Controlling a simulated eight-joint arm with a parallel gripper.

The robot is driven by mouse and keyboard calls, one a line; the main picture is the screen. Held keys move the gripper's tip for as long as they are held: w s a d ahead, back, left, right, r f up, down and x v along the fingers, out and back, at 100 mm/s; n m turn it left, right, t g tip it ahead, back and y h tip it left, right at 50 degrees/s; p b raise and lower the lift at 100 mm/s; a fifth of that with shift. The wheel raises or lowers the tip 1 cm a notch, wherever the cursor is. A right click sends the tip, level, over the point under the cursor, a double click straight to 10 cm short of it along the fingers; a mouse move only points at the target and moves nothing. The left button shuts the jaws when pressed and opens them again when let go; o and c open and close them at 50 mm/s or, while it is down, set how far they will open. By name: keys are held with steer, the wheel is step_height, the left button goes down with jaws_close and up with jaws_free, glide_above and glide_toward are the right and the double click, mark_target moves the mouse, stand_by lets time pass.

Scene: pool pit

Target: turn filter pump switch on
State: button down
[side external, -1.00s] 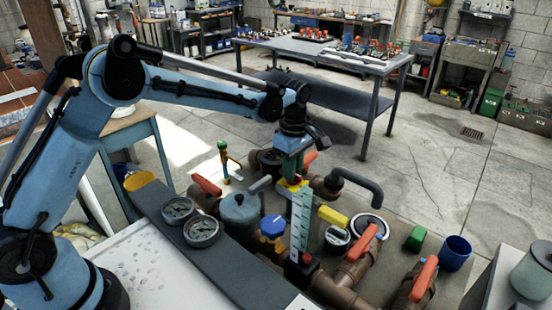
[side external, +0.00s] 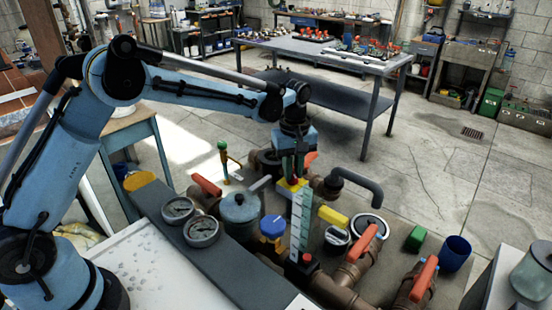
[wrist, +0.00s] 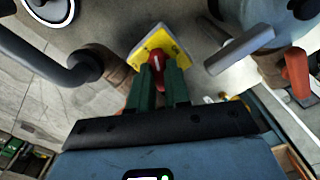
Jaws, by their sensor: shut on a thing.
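A red switch handle (wrist: 157,66) sits on a yellow plate (wrist: 150,44), seen at the top middle of the wrist view. My gripper (wrist: 160,78) has its two green fingers on either side of the red handle and is shut on it. In the side view my gripper (side external: 290,172) points straight down at the yellow plate (side external: 292,184), behind the white-and-green scale. The fingers and the scale hide most of the handle there, so its exact angle is hard to tell.
Around the switch stand red-handled valves (side external: 363,243), a blue-capped part (side external: 272,227), a grey lidded pot (side external: 240,212) and a dark bent pipe (side external: 358,184). Two round gauges (side external: 202,231) lie to the left.

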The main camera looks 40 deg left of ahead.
steer(key=m, duration=0.5)
steer(key=shift+m, duration=0.3)
steer(key=m, duration=0.5)
steer(key=shift+m, duration=0.4)
steer(key=c, duration=1.1)
jaws_free()
step_height(320, 180, up, 12)
steer(key=shift+r, duration=0.1)
